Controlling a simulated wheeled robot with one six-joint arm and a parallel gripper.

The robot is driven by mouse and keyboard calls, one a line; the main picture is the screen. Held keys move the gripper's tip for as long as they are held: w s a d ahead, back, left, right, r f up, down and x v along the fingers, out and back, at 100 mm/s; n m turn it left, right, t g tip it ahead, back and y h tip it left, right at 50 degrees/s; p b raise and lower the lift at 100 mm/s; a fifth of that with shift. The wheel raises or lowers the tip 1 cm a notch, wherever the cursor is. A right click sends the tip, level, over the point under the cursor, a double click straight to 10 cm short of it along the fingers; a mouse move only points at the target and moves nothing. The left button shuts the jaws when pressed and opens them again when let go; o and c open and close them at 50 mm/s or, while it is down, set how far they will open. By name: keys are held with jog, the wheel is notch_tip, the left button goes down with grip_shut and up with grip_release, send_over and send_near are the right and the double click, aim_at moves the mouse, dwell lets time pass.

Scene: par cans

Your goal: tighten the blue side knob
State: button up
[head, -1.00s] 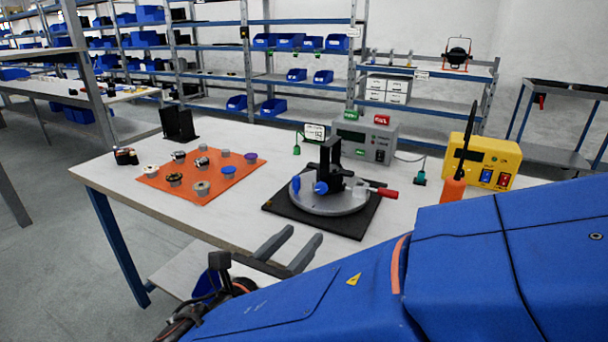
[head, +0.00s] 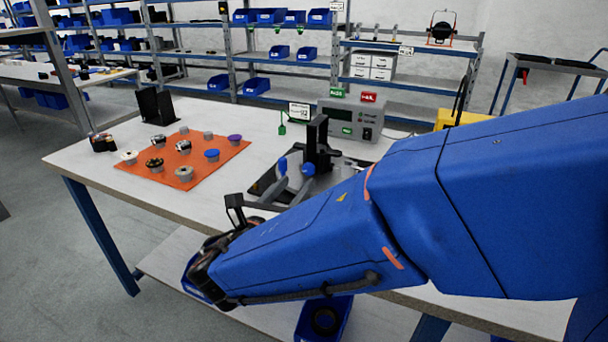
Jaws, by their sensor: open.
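The fixture has a black upright post (head: 317,142) on a round grey plate, which stands on a black base (head: 263,184). Two blue knobs show on it: a rounder one (head: 308,169) on the near side of the post and a slimmer one (head: 282,164) to its left. I cannot tell from the markings which is the side knob. No contact with a knob is clear. My blue arm hides the right part of the fixture.
An orange mat (head: 208,166) with several small knobs and caps lies to the left. A grey meter box (head: 350,119) stands behind the fixture, and a yellow unit (head: 447,119) is partly hidden by my arm. A black stand (head: 157,107) is at the back left.

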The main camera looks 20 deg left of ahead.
aim_at(308, 170)
jog(key=shift+w+d, duration=0.15)
jog(key=shift+w, duration=1.35)
jog(key=shift+w+d, duration=0.1)
jog(key=shift+w, duration=1.35)
jog(key=shift+c, duration=0.6)
jog(key=c, duration=1)
